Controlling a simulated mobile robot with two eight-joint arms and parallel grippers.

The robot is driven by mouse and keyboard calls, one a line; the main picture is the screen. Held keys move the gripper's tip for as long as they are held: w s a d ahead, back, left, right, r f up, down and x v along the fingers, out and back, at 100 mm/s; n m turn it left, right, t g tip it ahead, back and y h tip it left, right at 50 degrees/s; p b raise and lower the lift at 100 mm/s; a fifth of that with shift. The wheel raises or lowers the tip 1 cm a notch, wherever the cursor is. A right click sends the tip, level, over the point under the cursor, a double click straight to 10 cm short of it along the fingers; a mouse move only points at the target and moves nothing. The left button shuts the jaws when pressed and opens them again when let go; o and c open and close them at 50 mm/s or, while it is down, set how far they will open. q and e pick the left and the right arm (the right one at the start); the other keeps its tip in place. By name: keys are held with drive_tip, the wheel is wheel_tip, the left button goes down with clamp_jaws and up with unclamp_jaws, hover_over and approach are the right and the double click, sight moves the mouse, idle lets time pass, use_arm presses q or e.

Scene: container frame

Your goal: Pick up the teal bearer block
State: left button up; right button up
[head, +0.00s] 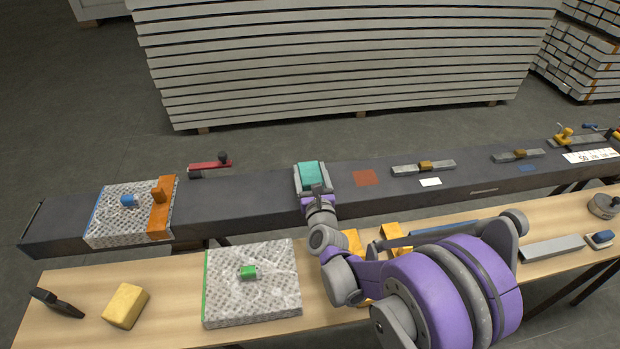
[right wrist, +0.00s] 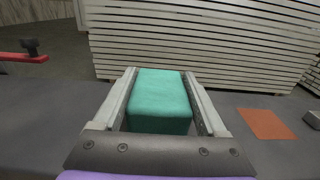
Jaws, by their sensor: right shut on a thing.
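The teal bearer block (head: 311,174) is between the two fingers of my right gripper (head: 312,178), over the dark beam. In the right wrist view the teal block (right wrist: 160,98) fills the space between the fingers of the right gripper (right wrist: 160,95), which are shut on its sides. I cannot tell whether the block still touches the beam. My left gripper is not in view.
The dark beam (head: 250,205) carries a speckled plate (head: 108,222) with an orange bar (head: 161,208), a red-brown patch (head: 365,178) and small clamps (head: 424,168). A wooden bench (head: 180,318) in front holds another speckled plate (head: 275,299) and a yellow sponge-like block (head: 125,305). Stacked boards (head: 340,60) stand behind.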

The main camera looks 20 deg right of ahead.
drive_tip(key=shift+c, duration=0.8)
